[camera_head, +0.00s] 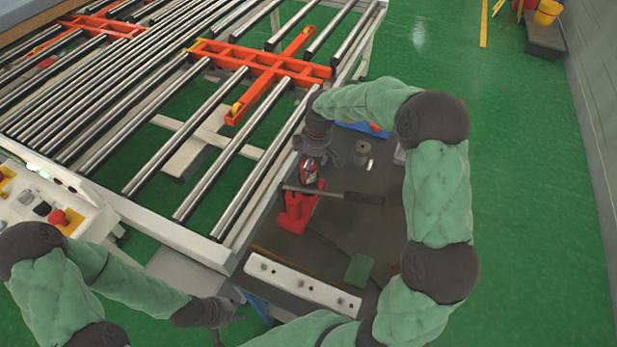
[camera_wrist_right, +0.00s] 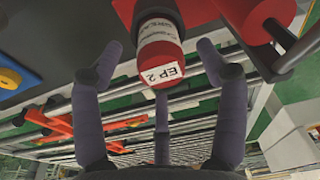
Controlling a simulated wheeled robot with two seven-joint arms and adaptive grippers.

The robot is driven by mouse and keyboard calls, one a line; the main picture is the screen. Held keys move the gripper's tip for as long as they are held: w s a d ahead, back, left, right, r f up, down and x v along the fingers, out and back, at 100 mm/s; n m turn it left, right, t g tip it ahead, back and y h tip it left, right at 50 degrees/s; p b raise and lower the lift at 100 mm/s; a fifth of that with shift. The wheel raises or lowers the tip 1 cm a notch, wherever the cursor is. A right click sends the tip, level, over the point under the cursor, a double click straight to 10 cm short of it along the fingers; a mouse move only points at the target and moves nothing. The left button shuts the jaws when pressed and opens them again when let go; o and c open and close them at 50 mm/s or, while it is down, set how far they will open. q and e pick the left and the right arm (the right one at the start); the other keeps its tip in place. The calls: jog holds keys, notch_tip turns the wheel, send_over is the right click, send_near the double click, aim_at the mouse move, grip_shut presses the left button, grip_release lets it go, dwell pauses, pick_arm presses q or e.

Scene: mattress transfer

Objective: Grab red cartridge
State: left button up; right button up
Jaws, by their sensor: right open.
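The red cartridge (camera_wrist_right: 162,55), a cylinder with a white printed band and a red end marked "EP 2", lies between the spread fingers of my right gripper (camera_wrist_right: 160,48) in the right wrist view. Gaps show on both sides, so the fingers are open around it without closing on it. In the head view the cartridge (camera_head: 308,170) shows small, just below my right gripper (camera_head: 322,158), over the dark table. My left gripper (camera_head: 229,327) is at the bottom, far from the cartridge, with its fingers apart and empty.
A red tool with a long dark handle (camera_head: 358,197) stands on the dark table (camera_head: 340,235) beside the cartridge. A metal spool (camera_head: 362,148), a green block (camera_head: 359,270) and a white bar (camera_head: 302,283) are nearby. A roller conveyor (camera_head: 160,150) fills the left side.

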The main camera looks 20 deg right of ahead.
jog(key=f, duration=0.3)
jog(key=f+b, duration=0.1)
jog(key=shift+w+a+f, duration=0.35)
jog(key=shift+a+f, duration=0.05)
jog(key=shift+r, duration=0.1)
jog(key=c, duration=1.3)
